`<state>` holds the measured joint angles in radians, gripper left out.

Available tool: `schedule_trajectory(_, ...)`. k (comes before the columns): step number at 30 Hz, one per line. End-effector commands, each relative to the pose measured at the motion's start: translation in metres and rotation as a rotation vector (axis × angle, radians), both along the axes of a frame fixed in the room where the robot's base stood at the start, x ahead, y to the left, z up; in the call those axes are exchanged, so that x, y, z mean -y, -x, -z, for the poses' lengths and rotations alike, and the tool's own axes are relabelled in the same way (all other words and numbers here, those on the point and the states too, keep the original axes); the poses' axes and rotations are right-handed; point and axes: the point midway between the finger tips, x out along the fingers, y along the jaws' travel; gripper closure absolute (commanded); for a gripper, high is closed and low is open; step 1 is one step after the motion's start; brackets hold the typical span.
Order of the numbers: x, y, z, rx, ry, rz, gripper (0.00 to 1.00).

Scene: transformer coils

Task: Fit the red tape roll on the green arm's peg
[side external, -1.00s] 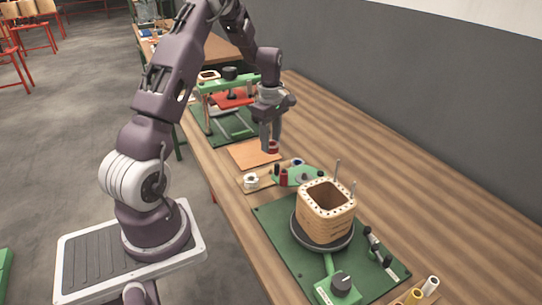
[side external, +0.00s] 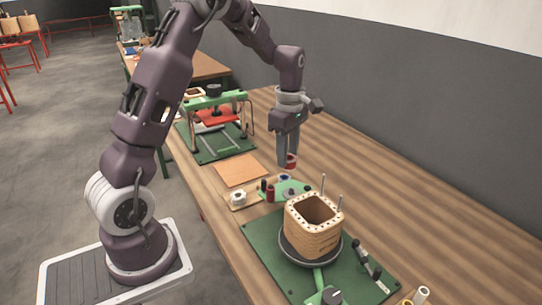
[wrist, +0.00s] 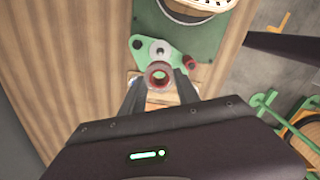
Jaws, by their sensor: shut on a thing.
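My gripper (side external: 287,162) is shut on a red tape roll (side external: 291,161), held in the air above the bench. In the wrist view the roll (wrist: 159,74) sits between the fingertips (wrist: 159,82), its open hole showing. The green arm (side external: 300,187) lies below the roll, beside the winding stand; in the wrist view the green arm (wrist: 147,57) shows just beyond the roll, with a grey round hub (wrist: 160,47) and a dark round piece (wrist: 137,43) on it. The roll is apart from the arm. I cannot tell which upright piece is the peg.
A wooden coil former (side external: 313,238) with two upright rods stands close to the green arm. A dark red cylinder (side external: 270,194) and a white roll (side external: 238,199) stand nearby. An orange sheet (side external: 241,171) lies left. The bench towards the wall is clear.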

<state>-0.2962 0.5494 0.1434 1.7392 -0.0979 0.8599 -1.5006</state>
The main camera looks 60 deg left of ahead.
Motion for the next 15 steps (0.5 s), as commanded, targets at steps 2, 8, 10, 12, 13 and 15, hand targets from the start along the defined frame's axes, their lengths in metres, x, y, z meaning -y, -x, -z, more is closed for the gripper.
schedule_trajectory(2, 0.013, -0.001, -0.005, 0.001, 0.0, 0.001, 1.0)
schedule_trajectory(8, 0.018, -0.001, 0.007, -0.002, 0.001, -0.003, 1.0)
schedule_trajectory(10, 0.018, -0.001, 0.016, -0.004, 0.002, -0.003, 1.0)
schedule_trajectory(12, 0.018, -0.001, 0.025, -0.002, 0.002, -0.003, 1.0)
schedule_trajectory(13, 0.018, -0.001, 0.029, -0.003, 0.001, -0.003, 1.0)
schedule_trajectory(15, 0.018, -0.001, 0.036, -0.003, 0.001, -0.002, 1.0)
